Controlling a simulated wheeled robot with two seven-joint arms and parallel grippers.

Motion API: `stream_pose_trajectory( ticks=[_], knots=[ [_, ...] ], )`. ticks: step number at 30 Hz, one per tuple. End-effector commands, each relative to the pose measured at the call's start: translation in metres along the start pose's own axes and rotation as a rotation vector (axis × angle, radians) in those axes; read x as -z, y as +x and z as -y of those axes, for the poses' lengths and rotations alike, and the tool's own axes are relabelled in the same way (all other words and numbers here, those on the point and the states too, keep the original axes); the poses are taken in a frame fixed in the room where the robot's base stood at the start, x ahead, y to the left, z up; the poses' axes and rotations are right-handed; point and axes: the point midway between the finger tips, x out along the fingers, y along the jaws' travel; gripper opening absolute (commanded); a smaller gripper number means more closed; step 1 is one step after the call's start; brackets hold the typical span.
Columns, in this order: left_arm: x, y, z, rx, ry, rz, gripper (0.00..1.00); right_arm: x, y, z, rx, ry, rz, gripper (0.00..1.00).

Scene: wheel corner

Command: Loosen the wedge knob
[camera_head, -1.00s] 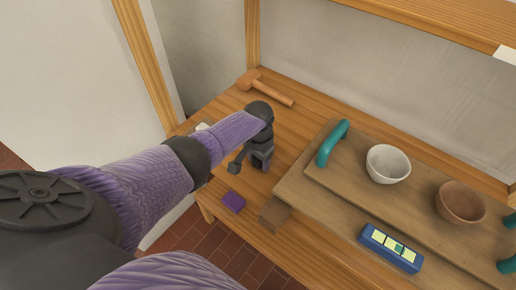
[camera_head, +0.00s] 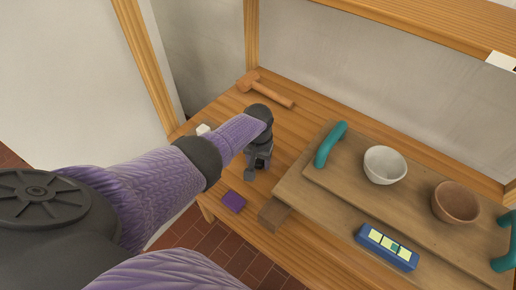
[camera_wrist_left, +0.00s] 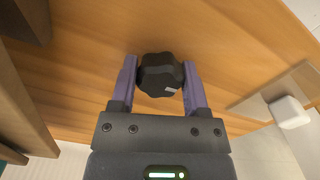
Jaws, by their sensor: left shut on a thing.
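The wedge knob (camera_wrist_left: 160,73) is black and lobed, with a small pale mark on its side, and sits over the wooden table top in the left wrist view. My left gripper (camera_wrist_left: 160,80) is shut on it, with one purple finger on each side. In the head view my left gripper (camera_head: 256,168) points down at the table near its left end. There the knob cannot be told apart from the dark gripper. My right gripper is not in view.
A wooden board (camera_head: 340,232) with teal handles (camera_head: 330,145) carries a white bowl (camera_head: 385,165), a brown bowl (camera_head: 455,202) and a blue level-like block (camera_head: 388,248). A wooden mallet (camera_head: 265,88) lies behind my gripper.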

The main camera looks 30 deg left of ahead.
Motion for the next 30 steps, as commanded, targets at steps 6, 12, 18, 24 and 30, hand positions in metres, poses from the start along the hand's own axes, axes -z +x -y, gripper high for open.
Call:
stream_pose_trajectory(
  ticks=[6,12,18,24,30],
  knots=[
    [0.002,-0.002,0.0,-0.001,0.001,-0.008,0.01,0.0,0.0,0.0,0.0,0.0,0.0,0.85],
    [0.001,-0.001,0.0,-0.001,0.001,-0.005,0.95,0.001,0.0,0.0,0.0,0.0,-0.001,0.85],
    [0.001,-0.001,0.0,0.0,0.001,-0.003,0.95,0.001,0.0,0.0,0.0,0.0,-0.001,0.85],
    [0.001,-0.031,0.0,-0.001,0.002,-0.006,0.95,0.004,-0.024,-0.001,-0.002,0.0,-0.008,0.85],
    [0.001,-0.083,0.0,-0.002,0.002,-0.007,0.95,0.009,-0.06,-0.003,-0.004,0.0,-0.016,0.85]
  ],
)
